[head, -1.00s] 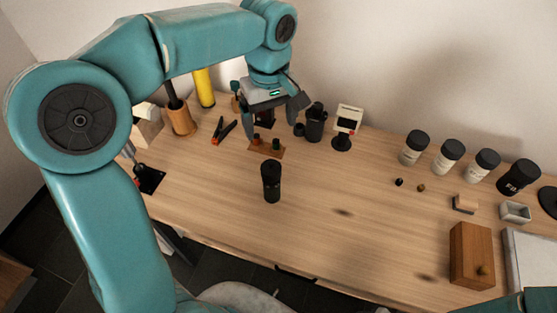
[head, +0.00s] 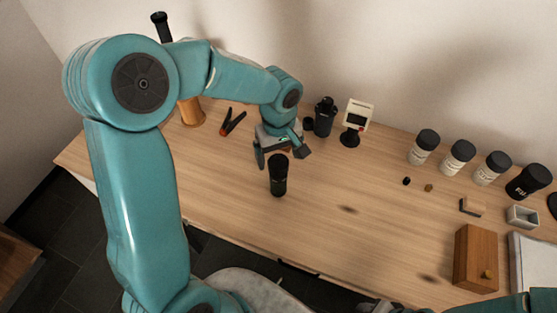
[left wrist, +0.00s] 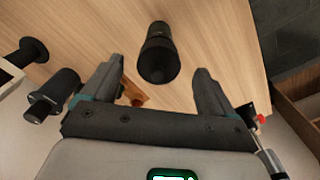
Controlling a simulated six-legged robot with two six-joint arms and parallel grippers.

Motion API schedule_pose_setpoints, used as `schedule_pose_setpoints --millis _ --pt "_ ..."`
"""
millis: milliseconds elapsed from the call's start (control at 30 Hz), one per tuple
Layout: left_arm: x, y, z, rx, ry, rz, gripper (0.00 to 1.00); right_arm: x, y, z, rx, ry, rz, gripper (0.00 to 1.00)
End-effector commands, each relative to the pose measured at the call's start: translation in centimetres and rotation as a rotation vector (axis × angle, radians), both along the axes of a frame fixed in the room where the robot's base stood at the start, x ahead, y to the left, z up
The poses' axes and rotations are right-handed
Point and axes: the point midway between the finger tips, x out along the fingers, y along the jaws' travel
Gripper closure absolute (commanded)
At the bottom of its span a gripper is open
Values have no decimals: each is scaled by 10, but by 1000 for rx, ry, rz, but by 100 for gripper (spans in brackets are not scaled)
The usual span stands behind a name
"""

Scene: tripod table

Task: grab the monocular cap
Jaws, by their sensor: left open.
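The monocular (head: 278,180) is a black cylinder standing upright near the middle of the wooden table. Its dark upper end (head: 278,160) looks like the cap, but I cannot make out a seam clearly. In the left wrist view the monocular (left wrist: 159,38) shows between and ahead of the fingertips, with its round black end (left wrist: 158,62) towards the camera. My left gripper (head: 283,154) is open and empty, just behind and above the monocular in the head view. It also shows in the left wrist view (left wrist: 158,70), its fingers apart on either side. My right gripper is out of view.
A black bottle-like object (head: 325,118) and a white-headed device on a black base (head: 357,115) stand behind to the right. Orange-black pliers (head: 233,121) lie at the left. Several lidded jars (head: 459,157) and a wooden box (head: 476,258) are at the right. Table right of the monocular is mostly clear.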

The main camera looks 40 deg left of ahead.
Motion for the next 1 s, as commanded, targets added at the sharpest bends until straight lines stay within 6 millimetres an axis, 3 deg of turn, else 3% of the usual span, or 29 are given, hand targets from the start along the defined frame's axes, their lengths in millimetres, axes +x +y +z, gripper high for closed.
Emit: schedule_pose_setpoints --millis 167,400,567,600,1000 --pt "1 0 -20 0 1 1 13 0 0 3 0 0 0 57" --pt "2 0 -22 0 0 0 13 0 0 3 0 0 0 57" --pt "2 0 -22 0 0 1 65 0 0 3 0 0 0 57" --pt "2 0 -22 0 0 1 70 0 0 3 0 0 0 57" --pt "2 0 -19 0 -1 1 70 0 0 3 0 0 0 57"
